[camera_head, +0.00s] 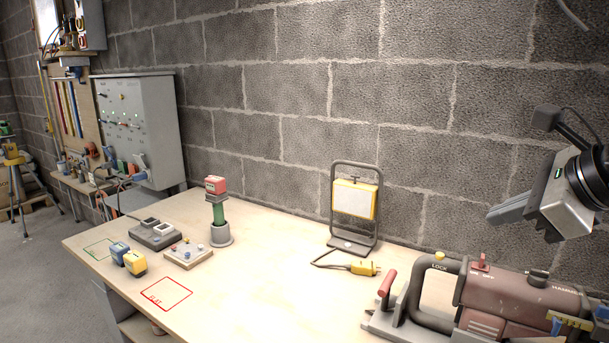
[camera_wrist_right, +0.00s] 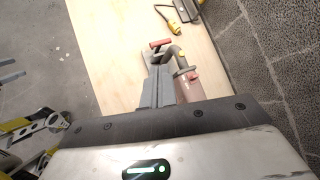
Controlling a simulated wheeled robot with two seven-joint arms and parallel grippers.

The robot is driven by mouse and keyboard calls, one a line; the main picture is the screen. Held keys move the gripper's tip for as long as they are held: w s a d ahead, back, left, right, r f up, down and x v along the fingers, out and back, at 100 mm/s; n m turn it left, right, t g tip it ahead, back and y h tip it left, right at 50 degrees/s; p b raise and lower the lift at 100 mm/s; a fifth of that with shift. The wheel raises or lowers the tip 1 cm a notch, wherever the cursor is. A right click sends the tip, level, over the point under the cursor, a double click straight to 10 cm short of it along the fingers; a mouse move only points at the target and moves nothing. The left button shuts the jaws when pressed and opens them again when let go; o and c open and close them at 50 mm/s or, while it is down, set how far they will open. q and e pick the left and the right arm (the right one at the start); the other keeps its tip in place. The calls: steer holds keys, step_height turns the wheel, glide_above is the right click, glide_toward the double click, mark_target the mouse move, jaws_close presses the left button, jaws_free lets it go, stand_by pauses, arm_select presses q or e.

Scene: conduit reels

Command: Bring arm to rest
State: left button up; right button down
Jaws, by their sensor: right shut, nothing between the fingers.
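My right gripper (camera_head: 508,212) is at the right of the head view, raised above the workbench and in front of the block wall. Its fingers are together and empty, pointing left in the picture. In the right wrist view the shut fingers (camera_wrist_right: 157,88) are seen over the bench, with a red-handled machine beyond them.
A dark red machine (camera_head: 515,302) with a red lever sits on the bench (camera_head: 240,290) below my right gripper. A work lamp (camera_head: 353,200) with a yellow plug (camera_head: 364,269) stands mid-bench. Coloured blocks (camera_head: 135,263) and a green post (camera_head: 218,214) stand farther left. The front middle is clear.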

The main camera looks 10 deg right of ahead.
steer(key=w+a+f+m+t+y, duration=0.25)
steer(key=a+m+t+y, duration=0.25)
steer(key=a+m+y, duration=0.6)
steer(key=s+d+f+m+h, duration=0.2)
steer(key=d+f+m+h, duration=0.2)
steer(key=f+m+h, duration=0.75)
steer(key=s+d+f+m+h, duration=0.25)
steer(key=f+m+h, duration=0.45)
steer(key=m, duration=0.8)
steer(key=s+a+f+m+g+y, duration=0.3)
steer(key=s+a+f+g, duration=0.1)
steer(key=s+f+g, duration=0.3)
steer(key=s+a+f+m+g+y, duration=0.25)
steer(key=s+a+f+g, duration=0.2)
steer(key=s+f, duration=0.4)
arm_select(q)
step_height(320, 180, down, 11)
steer(key=w+b, duration=0.1)
steer(key=b, duration=0.6)
steer(key=shift+w+a+f+g+b, duration=0.15)
steer(key=shift+a+g+b, duration=0.1)
steer(key=shift+g+b, duration=0.05)
arm_select(e)
steer(key=w+a+f+t+y, duration=0.2)
steer(key=w+a+f+t, duration=0.4)
steer(key=f+t, duration=0.2)
step_height(320, 180, down, 2)
steer(key=shift+w+a+f+y, duration=0.1)
steer(key=shift+w+a+y, duration=0.15)
steer(key=shift+y, duration=0.15)
